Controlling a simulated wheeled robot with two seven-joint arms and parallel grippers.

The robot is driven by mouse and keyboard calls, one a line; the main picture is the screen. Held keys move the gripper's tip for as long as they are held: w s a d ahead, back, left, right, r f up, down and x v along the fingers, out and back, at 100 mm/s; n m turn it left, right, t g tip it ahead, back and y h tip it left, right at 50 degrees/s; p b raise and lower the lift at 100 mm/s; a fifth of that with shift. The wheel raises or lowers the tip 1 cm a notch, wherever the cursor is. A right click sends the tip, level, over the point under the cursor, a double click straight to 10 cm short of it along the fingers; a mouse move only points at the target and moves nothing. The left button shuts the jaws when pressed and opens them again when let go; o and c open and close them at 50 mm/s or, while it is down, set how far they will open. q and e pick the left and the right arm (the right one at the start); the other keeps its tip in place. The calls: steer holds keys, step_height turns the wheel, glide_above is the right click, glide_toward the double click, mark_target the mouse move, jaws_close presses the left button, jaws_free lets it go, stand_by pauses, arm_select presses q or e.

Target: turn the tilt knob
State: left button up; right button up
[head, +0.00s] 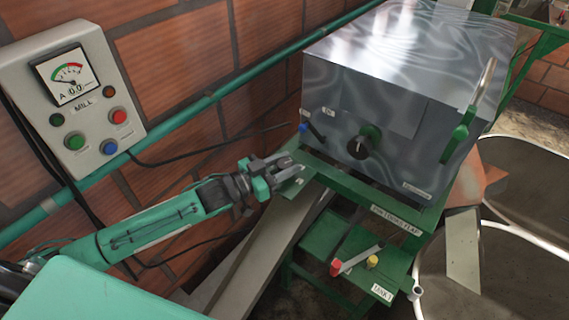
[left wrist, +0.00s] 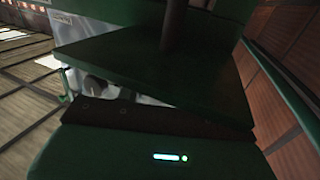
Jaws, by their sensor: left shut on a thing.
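My left gripper (head: 285,169) reaches in from the left and is shut at the green plate (head: 297,182) at the left end of the machine's frame. It appears to be shut on the tilt knob, which its fingers hide. In the left wrist view a dark upright rod (left wrist: 173,25) stands at a green plate (left wrist: 160,62); the fingertips and the grasp are not clear there. My right gripper is not in view.
The grey metal machine box (head: 400,90) stands right of the gripper, with a blue-tipped lever (head: 303,128) close by. A grey chute (head: 258,245) runs below. A brick wall with the MILL control box (head: 85,100) is at left. Round tanks (head: 490,275) stand at right.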

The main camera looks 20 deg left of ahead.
arm_select(q)
steer(key=shift+m, duration=0.3)
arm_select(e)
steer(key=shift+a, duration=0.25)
arm_select(q)
steer(key=shift+r, duration=0.1)
steer(key=o, duration=1)
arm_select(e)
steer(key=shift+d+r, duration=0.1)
